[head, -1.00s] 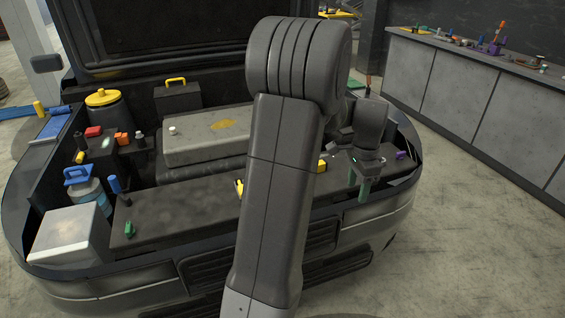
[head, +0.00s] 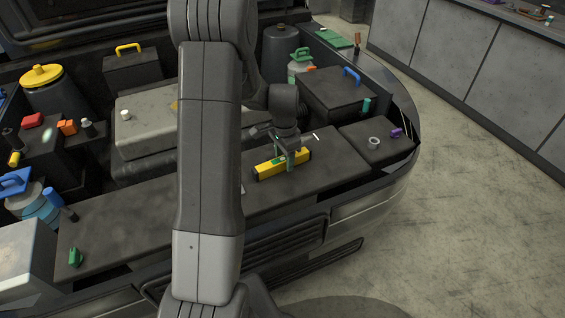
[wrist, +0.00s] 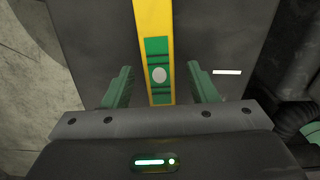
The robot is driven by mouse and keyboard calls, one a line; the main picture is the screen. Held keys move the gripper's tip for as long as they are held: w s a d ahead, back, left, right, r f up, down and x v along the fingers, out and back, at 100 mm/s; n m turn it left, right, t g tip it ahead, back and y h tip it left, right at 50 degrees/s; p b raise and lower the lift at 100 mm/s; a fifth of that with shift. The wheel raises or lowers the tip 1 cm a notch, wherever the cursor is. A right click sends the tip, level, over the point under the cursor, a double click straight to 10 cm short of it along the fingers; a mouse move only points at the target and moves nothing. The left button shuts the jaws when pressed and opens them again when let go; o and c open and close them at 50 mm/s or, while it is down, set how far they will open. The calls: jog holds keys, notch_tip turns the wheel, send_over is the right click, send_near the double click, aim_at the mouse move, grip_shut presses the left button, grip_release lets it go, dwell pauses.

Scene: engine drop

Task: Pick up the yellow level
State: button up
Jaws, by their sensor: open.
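The yellow level (head: 267,168), with green parts along its middle, lies on the dark front ledge of the vehicle in the head view. In the wrist view the yellow level (wrist: 154,25) runs away from me, with a green section and a pale round spot. My gripper (head: 291,158) is over the level's middle. In the wrist view its two green fingers (wrist: 160,88) stand apart, one on each side of the level, with a gap on both sides. The fingertips' height against the level is hard to tell.
A grey ring-shaped part (head: 374,143) and a purple item (head: 396,133) lie on the ledge to the right. A dark box with a blue handle (head: 351,77) stands behind. A small green item (head: 75,258) lies at the ledge's left. Bare ledge lies around the level.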

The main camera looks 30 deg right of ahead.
jog(key=shift+f, duration=0.6)
jog(key=c, duration=1.1)
